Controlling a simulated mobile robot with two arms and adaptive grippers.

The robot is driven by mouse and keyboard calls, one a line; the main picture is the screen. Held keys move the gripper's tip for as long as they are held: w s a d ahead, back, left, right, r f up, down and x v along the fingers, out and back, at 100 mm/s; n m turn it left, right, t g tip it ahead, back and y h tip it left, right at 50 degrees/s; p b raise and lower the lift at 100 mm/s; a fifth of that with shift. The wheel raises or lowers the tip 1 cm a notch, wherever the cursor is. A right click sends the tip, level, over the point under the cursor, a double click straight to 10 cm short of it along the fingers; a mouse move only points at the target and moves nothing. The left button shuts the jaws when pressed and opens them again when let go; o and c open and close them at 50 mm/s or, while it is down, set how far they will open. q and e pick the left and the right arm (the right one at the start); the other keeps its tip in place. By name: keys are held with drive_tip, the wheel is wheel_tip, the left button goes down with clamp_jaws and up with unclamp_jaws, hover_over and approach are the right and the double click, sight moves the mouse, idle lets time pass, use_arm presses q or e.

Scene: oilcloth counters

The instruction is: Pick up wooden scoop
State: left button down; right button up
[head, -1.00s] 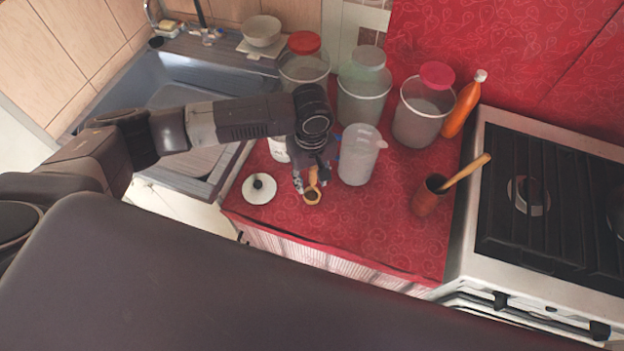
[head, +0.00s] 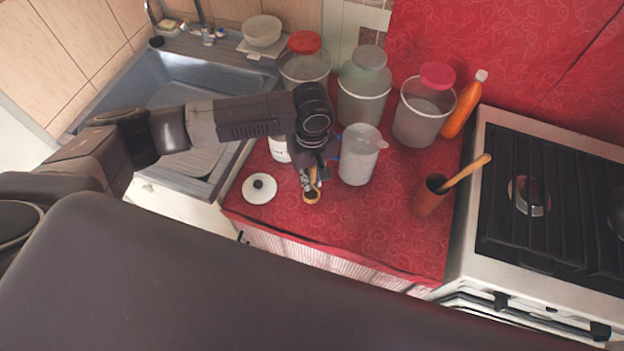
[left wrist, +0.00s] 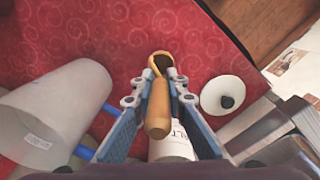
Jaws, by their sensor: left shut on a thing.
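The wooden scoop (left wrist: 158,107) shows in the left wrist view, with its handle between the fingers and its round bowl pointing away from the wrist. In the head view its bowl (head: 311,196) shows just below the gripper, over the red counter. My left gripper (left wrist: 160,82) is shut on the scoop's handle; it also shows in the head view (head: 312,180). The fingers hide part of the scoop in the head view. I cannot tell whether the bowl touches the counter. My right gripper is not in view.
A white lid (head: 259,188) lies left of the gripper. A white canister (head: 279,149) stands behind it, and a translucent container (head: 360,155) stands close on its right. A brown cup (head: 430,196) with a wooden spoon stands farther right, by the stove (head: 540,200).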

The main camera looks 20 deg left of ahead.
use_arm(q)
wheel_tip(320, 180, up, 20)
drive_tip(key=b, duration=0.2)
drive_tip(key=shift+f, duration=0.25)
